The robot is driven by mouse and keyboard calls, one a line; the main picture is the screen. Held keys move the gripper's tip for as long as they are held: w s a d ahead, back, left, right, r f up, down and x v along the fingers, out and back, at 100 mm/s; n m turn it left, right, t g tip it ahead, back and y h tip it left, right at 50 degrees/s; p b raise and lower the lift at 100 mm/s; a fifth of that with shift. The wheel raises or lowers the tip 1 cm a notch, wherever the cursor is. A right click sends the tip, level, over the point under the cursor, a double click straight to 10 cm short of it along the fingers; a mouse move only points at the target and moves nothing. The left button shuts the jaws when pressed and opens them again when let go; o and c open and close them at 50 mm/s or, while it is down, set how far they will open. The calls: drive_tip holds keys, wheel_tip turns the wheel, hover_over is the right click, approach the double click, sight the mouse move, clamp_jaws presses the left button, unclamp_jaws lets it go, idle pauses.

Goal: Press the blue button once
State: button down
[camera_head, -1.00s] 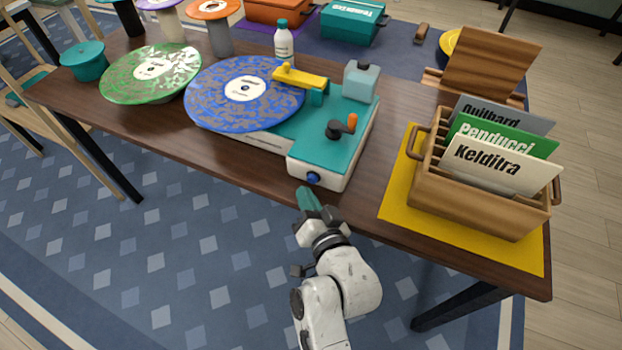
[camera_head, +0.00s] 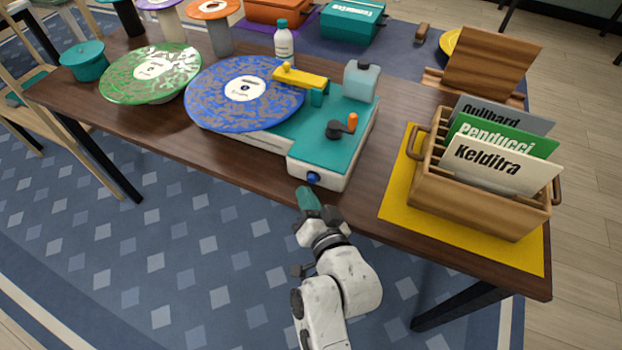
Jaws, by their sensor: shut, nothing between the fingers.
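My gripper (camera_head: 307,193) is shut and empty, with teal fingertips pointing up toward the table's front edge. In the picture its tips lie just below the button. A small gap shows between them, and I cannot tell the exact depth.
A wooden crate (camera_head: 470,205) with several name cards stands on a yellow mat (camera_head: 395,205) to the right. A black crank with an orange handle (camera_head: 351,123) sits on the player's top. A green record (camera_head: 120,88) is at the left. The table's front edge (camera_head: 250,182) runs beside my gripper.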

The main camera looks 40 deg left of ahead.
drive_tip(key=shift+w, duration=0.15)
drive_tip(key=shift+w+a, duration=0.1)
drive_tip(key=shift+w, duration=0.15)
drive_tip(key=shift+w+a+b, duration=0.1)
drive_tip(key=shift+w+b, duration=0.4)
drive_tip(key=shift+w, duration=0.05)
idle(0.7)
drive_tip(key=shift+s, duration=0.1)
drive_tip(key=shift+s+d+p, duration=0.2)
drive_tip(key=shift+s+p, duration=0.45)
drive_tip(key=shift+s, duration=0.25)
drive_tip(key=shift+s, duration=0.1)
drive_tip(key=shift+s+d+p, duration=0.2)
drive_tip(key=shift+s+p, duration=0.35)
drive_tip(key=shift+s, duration=0.2)
drive_tip(key=shift+s+d+p, duration=0.2)
drive_tip(key=shift+s+p, duration=0.4)
drive_tip(key=shift+s, duration=0.2)
drive_tip(key=shift+s+d+p, duration=0.2)
drive_tip(key=shift+s+p, duration=0.35)
drive_tip(key=shift+s, duration=0.2)
